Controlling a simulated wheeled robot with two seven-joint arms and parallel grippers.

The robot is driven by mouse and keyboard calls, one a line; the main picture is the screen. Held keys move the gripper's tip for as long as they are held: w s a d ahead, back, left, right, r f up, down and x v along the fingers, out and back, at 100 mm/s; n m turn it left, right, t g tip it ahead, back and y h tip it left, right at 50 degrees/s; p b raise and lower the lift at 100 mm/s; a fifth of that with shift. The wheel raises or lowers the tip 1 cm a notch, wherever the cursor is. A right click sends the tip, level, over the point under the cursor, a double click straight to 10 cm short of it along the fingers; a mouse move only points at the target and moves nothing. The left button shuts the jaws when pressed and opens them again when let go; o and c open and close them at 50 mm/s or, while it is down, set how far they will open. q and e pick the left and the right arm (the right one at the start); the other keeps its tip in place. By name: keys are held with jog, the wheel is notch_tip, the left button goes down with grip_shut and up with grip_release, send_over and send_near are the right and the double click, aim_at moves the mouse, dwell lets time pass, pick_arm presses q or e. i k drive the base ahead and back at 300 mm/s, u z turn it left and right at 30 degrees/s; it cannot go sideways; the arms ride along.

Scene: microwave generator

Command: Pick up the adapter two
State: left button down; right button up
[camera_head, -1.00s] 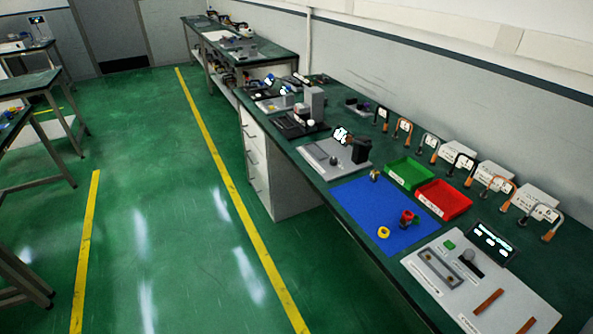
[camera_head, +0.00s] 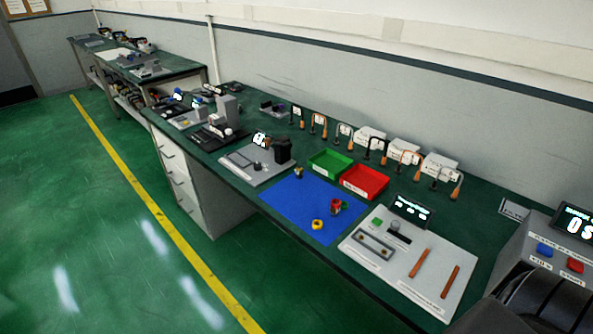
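No label reading adapter two can be made out, so I cannot tell which part it is. Several U-shaped pieces with dark or orange ends, such as a black one (camera_head: 375,148) and an orange one (camera_head: 403,160), stand along the back of the bench, near white labelled boxes (camera_head: 438,166).
A green tray (camera_head: 330,163) and a red tray (camera_head: 364,182) stand behind the mat. A grey panel (camera_head: 431,273) with two copper-coloured bars is to the right. A console (camera_head: 555,250) with blue and red buttons stands at far right. Green floor is clear at left.

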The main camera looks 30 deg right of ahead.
aim_at(299, 169)
jog(key=z, duration=3.9)
jog(key=k, duration=0.8)
jog(key=u, duration=1.4)
